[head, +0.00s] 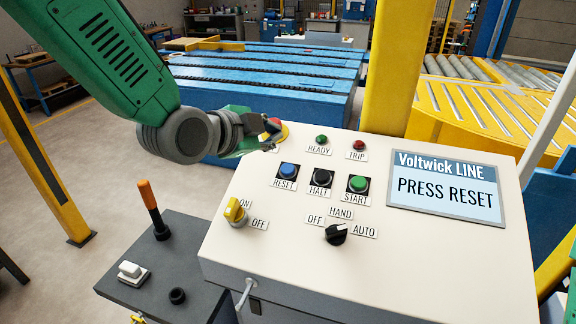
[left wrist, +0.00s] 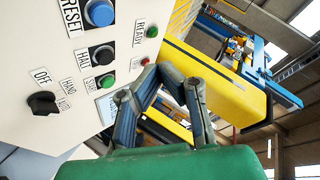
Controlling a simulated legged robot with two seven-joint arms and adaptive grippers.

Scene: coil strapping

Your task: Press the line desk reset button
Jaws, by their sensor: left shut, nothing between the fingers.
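The line desk (head: 330,230) is a pale sloped panel with a blue RESET button (head: 287,169) at its upper left. The RESET button also shows in the left wrist view (left wrist: 99,13). Beside it are a black HALT button (head: 321,176) and a green START button (head: 358,184). The screen (head: 446,187) reads "PRESS RESET". My left gripper (head: 271,143) is shut and empty, above and behind the RESET button, apart from it. It partly hides a red button on a yellow base (head: 283,130). My right gripper is not in view.
A yellow ON/OFF switch (head: 236,211) and a black selector knob (head: 336,234) stick up from the panel. A grey box with an orange-handled lever (head: 149,199) stands at left. A yellow post (head: 397,70) rises behind the desk, and a blue conveyor (head: 265,75) lies beyond.

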